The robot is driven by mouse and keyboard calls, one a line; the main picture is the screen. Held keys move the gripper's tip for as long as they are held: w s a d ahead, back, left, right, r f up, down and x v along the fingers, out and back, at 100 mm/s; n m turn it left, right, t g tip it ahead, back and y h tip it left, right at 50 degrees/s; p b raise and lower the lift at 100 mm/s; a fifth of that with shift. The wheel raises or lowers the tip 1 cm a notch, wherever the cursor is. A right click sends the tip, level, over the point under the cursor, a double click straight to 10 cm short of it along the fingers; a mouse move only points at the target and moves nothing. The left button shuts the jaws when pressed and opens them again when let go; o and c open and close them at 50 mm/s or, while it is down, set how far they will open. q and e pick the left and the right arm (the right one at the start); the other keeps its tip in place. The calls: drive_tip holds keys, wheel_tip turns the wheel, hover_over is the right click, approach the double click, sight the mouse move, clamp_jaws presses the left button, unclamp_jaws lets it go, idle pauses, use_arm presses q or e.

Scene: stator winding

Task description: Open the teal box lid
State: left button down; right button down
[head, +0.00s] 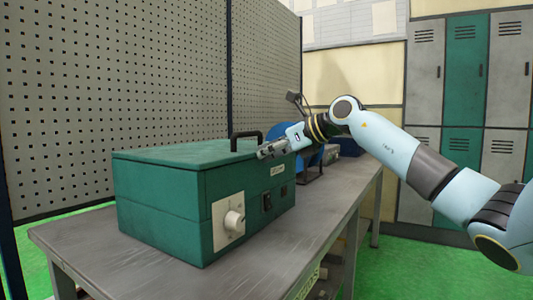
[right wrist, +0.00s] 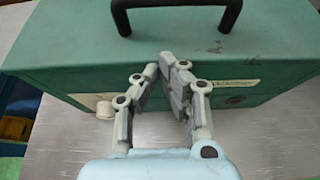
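The teal box (head: 160,206) stands on the grey workbench with its lid (head: 185,153) lying flat and closed. A black handle (head: 246,136) rises from the lid, and it also shows in the right wrist view (right wrist: 177,4). My right gripper (head: 264,153) is at the upper right edge of the box, just in front of the handle. In the right wrist view its fingertips (right wrist: 161,64) meet or nearly meet over the lid edge, with nothing visible between them. Whether they touch the lid cannot be told. My left gripper is out of view.
The box front has a white panel with a knob (head: 235,220), and dark switches sit on its right side. A blue object (head: 309,157) stands behind on the workbench (head: 275,262). A perforated wall (head: 120,90) runs along the back. The bench's front edge is clear.

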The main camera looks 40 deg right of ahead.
drive_tip(key=shift+w+a+f, duration=0.1)
drive_tip(key=shift+a, duration=0.05)
idle(0.3)
drive_tip(key=shift+w+r, duration=0.1)
drive_tip(key=shift+r, duration=0.15)
drive_tip(key=shift+r, duration=0.1)
